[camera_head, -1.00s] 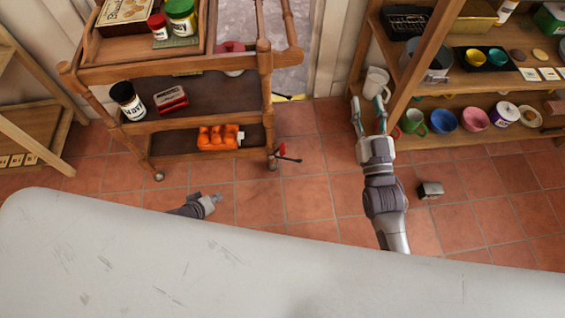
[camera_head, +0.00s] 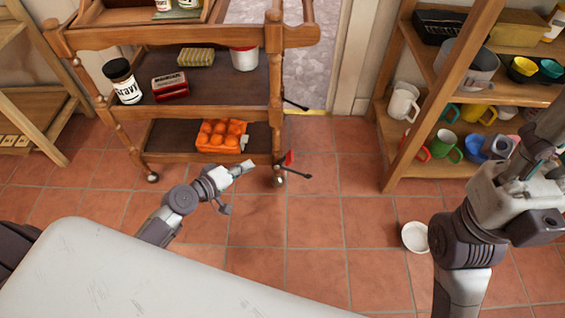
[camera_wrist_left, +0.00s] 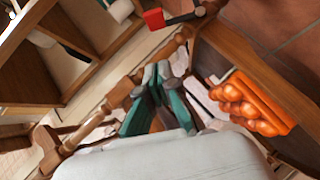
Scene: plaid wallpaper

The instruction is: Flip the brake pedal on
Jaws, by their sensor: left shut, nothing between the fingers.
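The brake pedal (camera_head: 289,158) is a small red tab beside the wheel at the wooden trolley's (camera_head: 160,37) front right leg, with a black rod (camera_head: 298,174) sticking out to the right. My left gripper (camera_head: 247,167) is low over the floor, left of that leg and apart from the pedal. In the left wrist view its teal-padded fingers (camera_wrist_left: 156,88) are together and empty. The red tab also shows there at the top (camera_wrist_left: 154,18), beyond the fingertips. My right gripper (camera_head: 542,140) is at the right edge by the shelf; its fingertips are not clear.
The trolley's lower shelf holds an orange egg carton (camera_head: 222,135); a jar (camera_head: 122,82) and red box (camera_head: 170,86) stand above. A shelf with mugs (camera_head: 444,146) is at right. A white round dish (camera_head: 414,236) lies on the floor. Floor right of the trolley is open.

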